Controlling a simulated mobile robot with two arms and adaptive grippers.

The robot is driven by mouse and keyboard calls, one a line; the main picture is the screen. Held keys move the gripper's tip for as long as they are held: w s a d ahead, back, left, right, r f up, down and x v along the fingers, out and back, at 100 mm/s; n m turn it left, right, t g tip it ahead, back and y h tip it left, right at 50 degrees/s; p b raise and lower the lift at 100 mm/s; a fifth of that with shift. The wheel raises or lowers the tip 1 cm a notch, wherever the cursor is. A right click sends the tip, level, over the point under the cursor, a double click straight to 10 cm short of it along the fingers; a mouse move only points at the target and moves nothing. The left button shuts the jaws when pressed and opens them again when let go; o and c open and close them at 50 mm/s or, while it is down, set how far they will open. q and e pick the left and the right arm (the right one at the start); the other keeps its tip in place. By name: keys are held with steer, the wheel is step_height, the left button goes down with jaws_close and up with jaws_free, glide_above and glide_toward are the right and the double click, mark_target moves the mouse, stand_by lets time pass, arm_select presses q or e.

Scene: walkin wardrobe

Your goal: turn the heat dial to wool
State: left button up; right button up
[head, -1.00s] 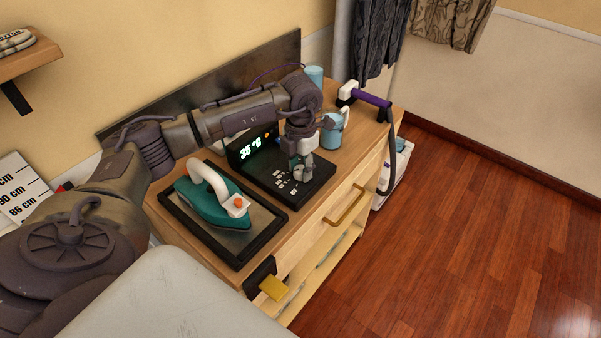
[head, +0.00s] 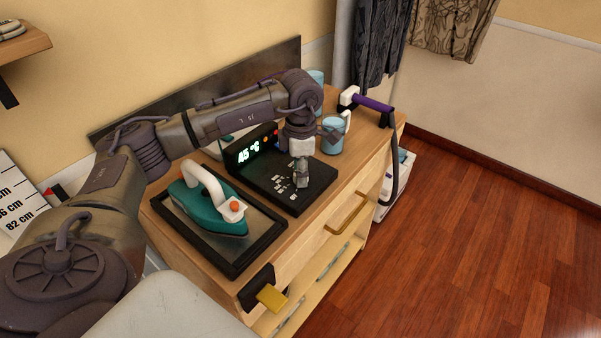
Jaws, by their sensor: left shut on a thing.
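The heat dial sits on a black control panel (head: 318,187) with white markings, on top of a wooden cabinet. My left gripper (head: 301,182) reaches down onto the panel from above and is shut on the dial, which its fingers mostly hide. I cannot read the markings or make out the dial's pointer. A lit display (head: 249,151) at the back of the panel reads 45 °C, with small coloured lights beside it. My right gripper is not in view.
A teal iron (head: 212,208) rests on a black-rimmed tray (head: 238,262) left of the panel. A blue mug (head: 333,136) stands close behind my left gripper. A purple-handled steamer (head: 372,103) is at the cabinet's far right end. The wooden floor (head: 470,240) is clear.

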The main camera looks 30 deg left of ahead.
arm_select(q)
steer(key=shift+r, duration=0.1)
stand_by(0.3)
steer(key=o, duration=1.1)
steer(key=shift+o, duration=0.2)
step_height(320, 180, up, 12)
